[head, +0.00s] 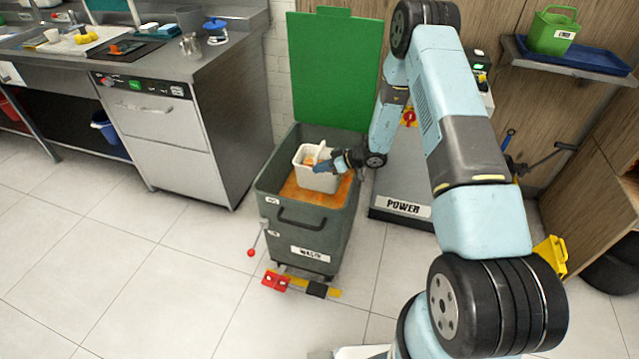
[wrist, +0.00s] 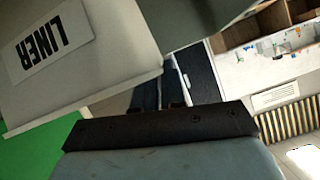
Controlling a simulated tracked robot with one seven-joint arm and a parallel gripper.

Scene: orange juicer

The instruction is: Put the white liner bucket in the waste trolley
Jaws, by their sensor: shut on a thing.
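The waste trolley (head: 307,219) is a dark grey bin with its green lid (head: 335,70) standing open at the back. Orange waste shows inside it. The white liner bucket (head: 316,182) is upright within the trolley's opening, with some orange matter in it. I cannot tell whether its base touches the waste. My gripper (head: 333,164) is shut on the bucket at its upper right side. In the wrist view the bucket's white wall with its LINER label (wrist: 50,42) fills the upper left, close to my gripper; the fingertips are mostly hidden.
Red and yellow pedals (head: 290,283) sit at the trolley's foot. A grey machine labelled POWER (head: 400,207) stands right of the trolley. A steel counter with a dishwasher (head: 160,130) is at left. A green bucket (head: 553,32) rests on a shelf at upper right. The left floor is clear.

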